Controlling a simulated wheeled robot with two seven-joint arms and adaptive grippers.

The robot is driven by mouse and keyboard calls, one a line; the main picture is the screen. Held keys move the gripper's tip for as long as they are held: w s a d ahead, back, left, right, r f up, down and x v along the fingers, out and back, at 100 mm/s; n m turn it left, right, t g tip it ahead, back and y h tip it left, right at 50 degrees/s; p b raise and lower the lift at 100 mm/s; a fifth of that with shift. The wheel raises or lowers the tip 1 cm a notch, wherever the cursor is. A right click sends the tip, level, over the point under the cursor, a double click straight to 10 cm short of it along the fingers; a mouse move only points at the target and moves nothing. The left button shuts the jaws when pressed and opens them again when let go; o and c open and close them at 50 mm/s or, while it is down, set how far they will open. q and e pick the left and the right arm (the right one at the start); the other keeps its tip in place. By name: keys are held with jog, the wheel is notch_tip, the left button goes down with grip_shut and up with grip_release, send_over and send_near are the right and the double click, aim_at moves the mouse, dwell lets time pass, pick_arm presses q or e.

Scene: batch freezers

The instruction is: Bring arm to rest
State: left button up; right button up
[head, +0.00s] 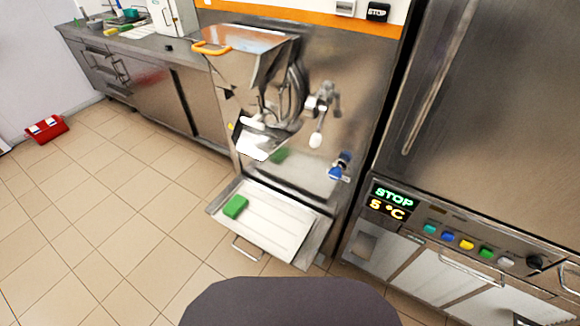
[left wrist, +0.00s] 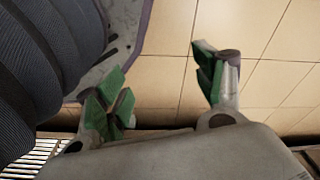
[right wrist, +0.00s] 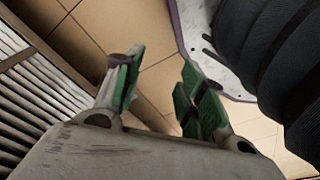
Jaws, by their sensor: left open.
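My left gripper (left wrist: 162,86) shows in the left wrist view with its green-padded fingers spread wide. Only tiled floor shows between them, and it holds nothing. My right gripper (right wrist: 158,84) shows in the right wrist view with its fingers apart and floor between them; it is empty too. Neither arm nor gripper shows in the head view. Dark ribbed parts of my own body are close beside each gripper in the wrist views.
A batch freezer (head: 350,110) stands ahead with its front tray (head: 285,228) low and a green block (head: 235,206) on it. A steel cabinet (head: 480,120) is at right, a counter (head: 150,75) at back left. A red box (head: 47,129) lies on the open floor at left.

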pick_arm(q)
jog(key=s+a+r+p, duration=0.1)
jog(key=s+a+p, duration=0.1)
jog(key=s+p, duration=0.5)
jog(key=s+a+r+p, duration=0.2)
jog(key=s+a+p, duration=0.1)
jog(key=s+p, duration=0.5)
jog(key=shift+s+r, duration=0.25)
jog(key=shift+s, duration=0.15)
pick_arm(e)
jog(key=s+d+r, duration=0.1)
jog(key=s+d, duration=0.1)
jog(key=s, duration=0.6)
jog(key=s+d+r, duration=0.2)
jog(key=s+d, duration=0.1)
jog(key=s, duration=0.4)
jog(key=shift+s+r, duration=0.25)
jog(key=shift+s, duration=0.1)
pick_arm(q)
jog(key=shift+a, duration=0.1)
pick_arm(e)
jog(key=shift+d, duration=0.15)
